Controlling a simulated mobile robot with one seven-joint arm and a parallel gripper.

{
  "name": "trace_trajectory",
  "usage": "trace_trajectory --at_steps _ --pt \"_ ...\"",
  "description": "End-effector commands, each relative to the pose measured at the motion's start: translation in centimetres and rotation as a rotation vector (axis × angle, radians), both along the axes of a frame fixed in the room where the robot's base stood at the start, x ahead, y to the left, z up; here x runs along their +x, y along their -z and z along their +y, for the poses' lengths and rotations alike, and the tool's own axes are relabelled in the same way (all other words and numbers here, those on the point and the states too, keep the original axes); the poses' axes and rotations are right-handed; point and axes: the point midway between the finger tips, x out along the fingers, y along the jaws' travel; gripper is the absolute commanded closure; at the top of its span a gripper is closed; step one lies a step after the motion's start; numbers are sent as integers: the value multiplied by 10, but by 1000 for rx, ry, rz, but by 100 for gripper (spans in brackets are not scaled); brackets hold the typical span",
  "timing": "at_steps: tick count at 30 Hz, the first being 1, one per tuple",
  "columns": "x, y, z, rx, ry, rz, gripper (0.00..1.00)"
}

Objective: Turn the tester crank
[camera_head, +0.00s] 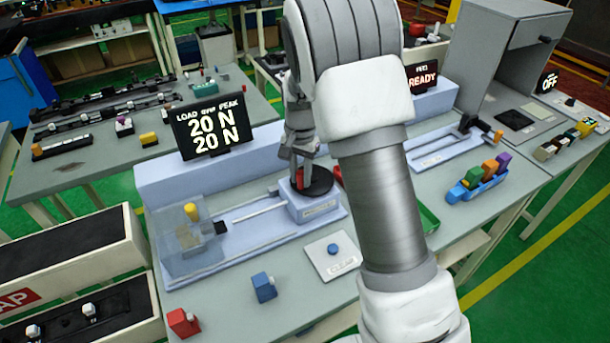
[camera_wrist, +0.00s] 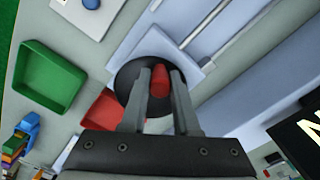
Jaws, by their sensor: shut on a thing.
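The tester crank is a black disc (camera_head: 320,184) on the light blue block of the tester (camera_head: 318,208). In the wrist view the disc (camera_wrist: 135,72) carries an upright red handle (camera_wrist: 160,82). My gripper (camera_head: 299,183) is over the disc, and its fingers (camera_wrist: 157,76) are shut on the red handle, one on each side. A rod runs left from the block to a black part beside a clear guard (camera_head: 182,245), with a yellow-topped piece (camera_head: 191,211) there. The tester display (camera_head: 212,126) reads load 20 N and peak 20 N.
A white pad with a blue button (camera_head: 333,249) lies in front of the tester. Blue (camera_head: 263,287) and red (camera_head: 184,322) blocks stand nearer the front edge. A red tray (camera_wrist: 103,108) and a green tray (camera_wrist: 50,77) lie beside the crank. My arm hides part of the bench.

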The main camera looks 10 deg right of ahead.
Motion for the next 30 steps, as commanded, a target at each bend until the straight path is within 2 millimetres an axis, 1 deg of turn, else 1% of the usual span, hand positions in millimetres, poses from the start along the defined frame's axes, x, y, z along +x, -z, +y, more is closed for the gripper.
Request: trace_trajectory --at_steps 6,15,22,30 --pt "9 -2 6 0 197 -4 100" --pt "18 -2 8 0 411 -4 100" --pt "22 -2 9 0 504 -4 100" --pt "23 -2 9 1 541 -5 100"
